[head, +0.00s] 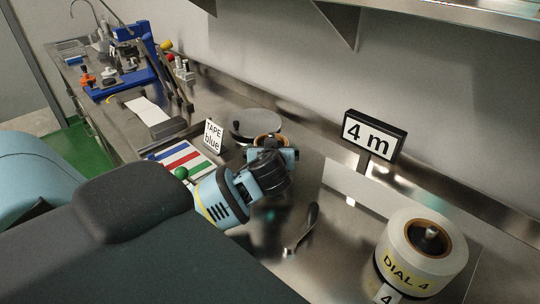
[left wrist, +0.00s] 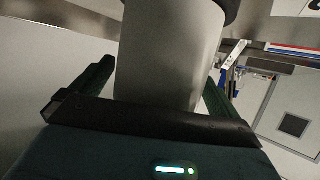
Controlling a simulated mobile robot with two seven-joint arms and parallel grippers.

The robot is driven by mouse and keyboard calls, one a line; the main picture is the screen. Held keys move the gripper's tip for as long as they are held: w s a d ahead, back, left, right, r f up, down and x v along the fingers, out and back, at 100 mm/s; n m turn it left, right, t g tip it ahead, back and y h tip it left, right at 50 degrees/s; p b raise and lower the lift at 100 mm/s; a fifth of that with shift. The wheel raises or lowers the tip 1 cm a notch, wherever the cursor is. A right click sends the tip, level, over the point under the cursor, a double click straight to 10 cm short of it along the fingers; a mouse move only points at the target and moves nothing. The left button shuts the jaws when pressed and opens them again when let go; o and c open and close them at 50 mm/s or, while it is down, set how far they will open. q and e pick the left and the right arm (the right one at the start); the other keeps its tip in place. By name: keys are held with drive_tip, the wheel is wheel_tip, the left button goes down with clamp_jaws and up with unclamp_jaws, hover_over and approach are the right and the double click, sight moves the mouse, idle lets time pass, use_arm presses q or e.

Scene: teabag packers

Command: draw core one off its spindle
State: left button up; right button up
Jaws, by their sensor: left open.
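In the head view a brown ring-shaped core (head: 268,138) shows at the back middle, partly hidden behind my left wrist. My left gripper (left wrist: 158,75) is open in the left wrist view, its dark fingers on either side of a pale grey cylinder (left wrist: 165,55). I cannot tell whether the fingers touch it, or whether it is the core seen in the head view. In the head view my left fingers are hidden by the wrist. The spindle under the core is hidden. My right gripper is in neither view.
A large reel marked DIAL 4 (head: 421,252) stands at the right, near a 4 m sign (head: 373,137). A grey disc (head: 250,122) is behind my wrist.

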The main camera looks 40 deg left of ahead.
use_arm(q)
drive_tip(key=shift+w+a+f, duration=0.1)
drive_tip(key=shift+w+a, duration=0.05)
drive_tip(key=shift+w, duration=0.05)
drive_tip(key=c, duration=0.9)
wheel_tip(320, 180, up, 10)
idle(0.4)
drive_tip(key=shift+r, duration=0.75)
